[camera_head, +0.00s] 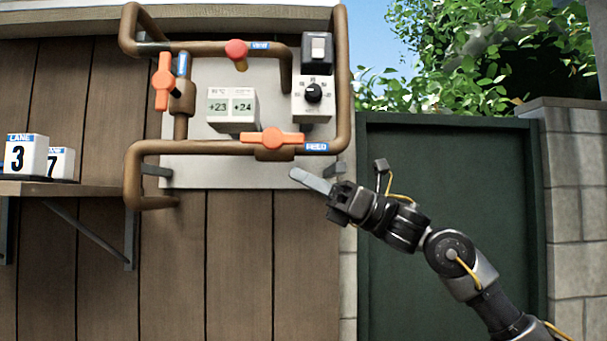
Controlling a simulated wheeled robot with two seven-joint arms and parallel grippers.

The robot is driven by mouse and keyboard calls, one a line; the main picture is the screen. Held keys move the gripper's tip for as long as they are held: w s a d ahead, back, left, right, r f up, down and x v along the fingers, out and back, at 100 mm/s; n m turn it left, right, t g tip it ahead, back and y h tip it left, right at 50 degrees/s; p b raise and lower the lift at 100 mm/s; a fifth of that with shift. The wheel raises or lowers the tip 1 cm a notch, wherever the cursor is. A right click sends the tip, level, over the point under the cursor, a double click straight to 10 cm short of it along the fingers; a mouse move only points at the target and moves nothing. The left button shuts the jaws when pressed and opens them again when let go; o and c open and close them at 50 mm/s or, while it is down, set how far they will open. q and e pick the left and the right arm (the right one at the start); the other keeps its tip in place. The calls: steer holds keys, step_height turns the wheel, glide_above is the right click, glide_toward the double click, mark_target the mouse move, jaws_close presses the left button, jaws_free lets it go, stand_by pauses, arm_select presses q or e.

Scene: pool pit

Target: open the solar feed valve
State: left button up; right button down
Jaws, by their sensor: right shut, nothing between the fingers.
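An orange valve handle (272,138) lies level along the lower copper-brown pipe, beside a blue label that appears to read FEED (316,147). A second orange handle (163,81) stands upright on the left pipe, next to a blue label (182,64) too small to read. A red round knob (237,50) sits on the upper pipe, by another blue label. My right gripper (300,176) is shut and empty. Its fingertips point up-left, just below and right of the level handle and apart from it, near the panel's lower edge. My left gripper is out of view.
A display box (232,108) reading +23 and +24 and a dial box (313,94) with a black switch box (317,52) are on the grey panel (215,174). A shelf (70,188) with lane blocks juts out left. A dark green door (450,160) stands right.

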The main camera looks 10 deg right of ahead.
steer(key=d+r+b+v, duration=0.1)
steer(key=r+b+v, duration=0.1)
steer(key=v, duration=0.7)
steer(key=shift+s+d+b, duration=0.2)
steer(key=shift+d+b, duration=0.05)
steer(key=shift+b, duration=0.35)
steer(key=shift+f, duration=0.1)
